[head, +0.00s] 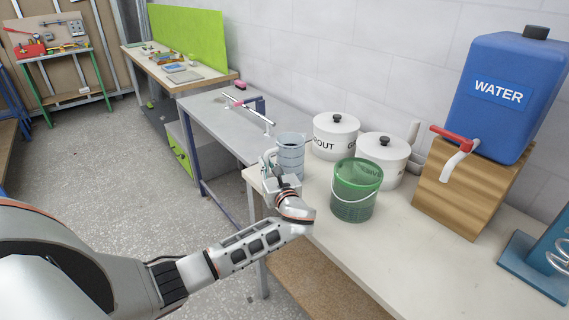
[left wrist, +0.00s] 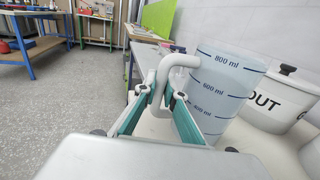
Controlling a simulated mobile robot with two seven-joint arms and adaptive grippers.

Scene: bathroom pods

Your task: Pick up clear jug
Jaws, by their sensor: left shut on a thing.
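The clear jug (head: 290,152) is a translucent measuring jug with blue marks, near the left edge of the white table. My left gripper (head: 270,165) is at the jug's left side. In the left wrist view the jug (left wrist: 226,88) stands upright and its millilitre marks show. There my left gripper (left wrist: 160,98) is shut on the jug's handle (left wrist: 170,68). I cannot tell whether the jug's base touches the table. My right gripper is not in view.
A green basket (head: 355,190) stands right of the jug, close to my left wrist. Two white lidded pots (head: 335,134) stand behind. A blue water container (head: 505,95) sits on a wooden stand (head: 450,190) at right. The front table surface (head: 400,255) is clear.

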